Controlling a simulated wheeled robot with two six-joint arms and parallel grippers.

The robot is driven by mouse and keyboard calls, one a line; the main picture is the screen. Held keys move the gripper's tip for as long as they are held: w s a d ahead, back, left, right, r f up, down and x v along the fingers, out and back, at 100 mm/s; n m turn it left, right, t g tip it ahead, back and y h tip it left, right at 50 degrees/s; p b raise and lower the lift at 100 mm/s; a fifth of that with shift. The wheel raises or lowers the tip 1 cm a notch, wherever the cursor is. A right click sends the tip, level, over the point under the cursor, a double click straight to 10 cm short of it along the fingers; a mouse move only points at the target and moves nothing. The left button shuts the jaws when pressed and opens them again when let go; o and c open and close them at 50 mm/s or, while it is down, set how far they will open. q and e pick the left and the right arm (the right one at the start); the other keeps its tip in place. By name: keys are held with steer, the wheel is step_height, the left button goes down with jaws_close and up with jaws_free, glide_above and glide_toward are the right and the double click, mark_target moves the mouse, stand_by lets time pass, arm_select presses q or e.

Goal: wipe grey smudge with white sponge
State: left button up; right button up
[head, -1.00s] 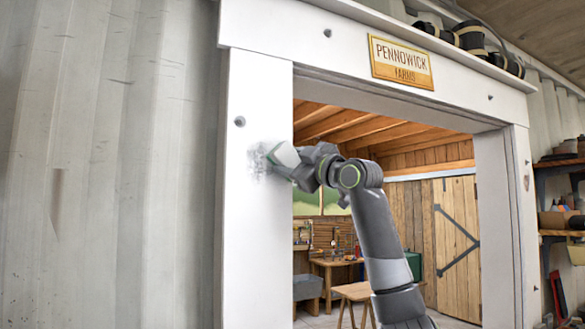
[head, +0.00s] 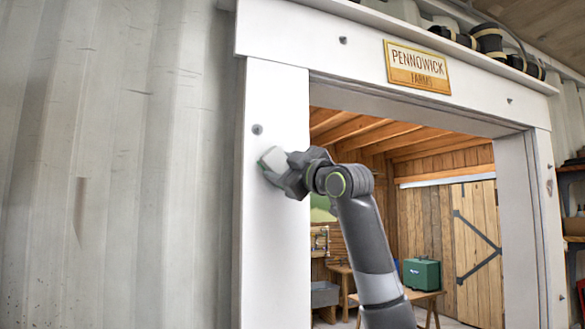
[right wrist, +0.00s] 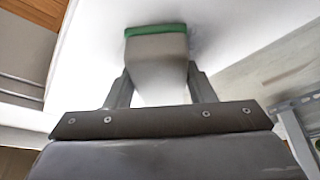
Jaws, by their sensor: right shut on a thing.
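The white sponge (head: 273,160) with a green face is held in my right gripper (head: 282,170), against or very near the white left post (head: 277,245) of the door frame. In the right wrist view the sponge (right wrist: 157,55) sits between the two fingers of the right gripper (right wrist: 158,75), its green side toward the white surface. In the head view no grey smudge stands out on the post; the sponge and gripper cover part of it. Faint grey shading shows beside the sponge in the right wrist view, perhaps shadow. My left gripper is not in view.
Grey corrugated wall (head: 120,160) lies left of the post. The open doorway is to the right, with a green box (head: 421,273) on a wooden table inside. A Pennowick Farms sign (head: 416,67) hangs on the lintel, and bolt heads (head: 257,129) dot the frame.

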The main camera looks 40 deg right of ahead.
mark_target(269, 156)
steer(key=shift+w+a, duration=0.25)
steer(key=shift+a, duration=0.7)
steer(key=shift+w+a, duration=0.2)
steer(key=shift+a, duration=0.75)
steer(key=shift+d+r, duration=0.2)
steer(key=shift+r, duration=0.9)
steer(key=s+d, duration=0.2)
steer(key=d, duration=0.8)
steer(key=shift+s, duration=0.25)
steer(key=shift+s+a+b, duration=0.25)
steer(key=shift+s+b, duration=0.15)
steer(key=shift+s, duration=0.55)
steer(key=shift+s+a+b, duration=0.25)
steer(key=shift+s+b, duration=0.15)
steer(key=shift+s, duration=0.5)
steer(key=shift+s+a+b, duration=0.25)
steer(key=shift+s+b, duration=0.15)
steer(key=shift+s, duration=0.55)
